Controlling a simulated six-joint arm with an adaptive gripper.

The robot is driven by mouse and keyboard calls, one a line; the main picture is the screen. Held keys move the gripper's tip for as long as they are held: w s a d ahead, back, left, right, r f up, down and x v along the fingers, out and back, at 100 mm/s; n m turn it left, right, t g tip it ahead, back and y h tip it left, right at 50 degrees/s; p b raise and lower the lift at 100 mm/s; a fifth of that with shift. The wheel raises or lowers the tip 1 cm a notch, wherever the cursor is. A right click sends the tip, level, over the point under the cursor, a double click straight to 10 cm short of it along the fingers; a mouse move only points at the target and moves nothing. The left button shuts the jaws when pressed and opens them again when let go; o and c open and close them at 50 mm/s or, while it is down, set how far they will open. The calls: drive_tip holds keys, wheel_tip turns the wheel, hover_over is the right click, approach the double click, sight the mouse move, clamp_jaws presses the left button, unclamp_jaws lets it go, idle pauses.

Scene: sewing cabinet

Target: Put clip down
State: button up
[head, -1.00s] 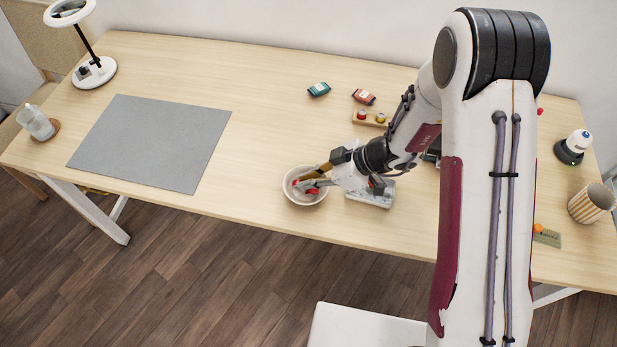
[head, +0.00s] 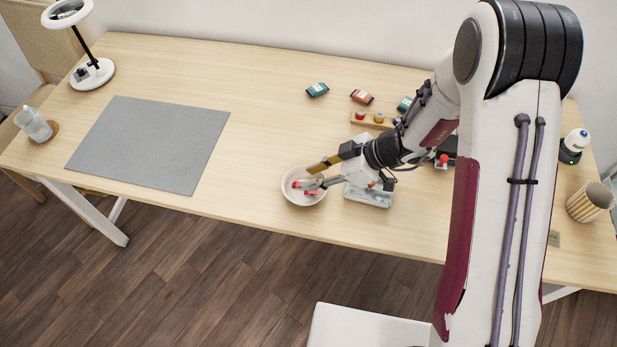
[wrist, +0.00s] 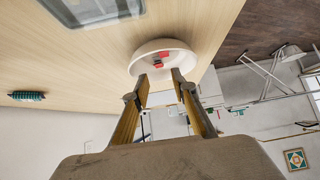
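A small red clip (head: 308,185) is inside the round white bowl (head: 302,203) near the table's front edge. In the wrist view the bowl (wrist: 136,66) lies just beyond my fingertips, with red pieces of clip (wrist: 162,55) inside. I cannot tell whether they are one clip or two. My gripper (head: 314,176) is at the bowl's right side, above its rim. In the wrist view my gripper (wrist: 159,80) has its fingers apart, with nothing held between them.
A clear lidded box (head: 368,197) sits just right of the bowl, under my wrist. A wooden holder (head: 372,120) with spools and small teal and red packets (head: 362,97) are behind. The grey mat (head: 150,145) is left, with bare table between.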

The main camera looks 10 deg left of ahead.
drive_tip(key=v, duration=0.9)
drive_tip(key=shift+r, duration=0.1)
idle(0.7)
drive_tip(key=s+d+r+m+t+h, duration=0.1)
drive_tip(key=s+d+r+m+h, duration=0.1)
drive_tip(key=s+d+r+m, duration=0.4)
drive_tip(key=s+d+r+m+h, duration=0.1)
drive_tip(key=s+r+h, duration=0.15)
drive_tip(key=r, duration=0.55)
drive_tip(key=s+d+r+m+t+h, duration=0.4)
drive_tip(key=s+d+r+m, duration=0.3)
drive_tip(key=s+d+m, duration=0.4)
drive_tip(key=shift+s+d+r+t, duration=0.2)
drive_tip(key=shift+d+r+t, duration=0.15)
drive_tip(key=shift+d, duration=0.65)
drive_tip(key=shift+h, duration=0.25)
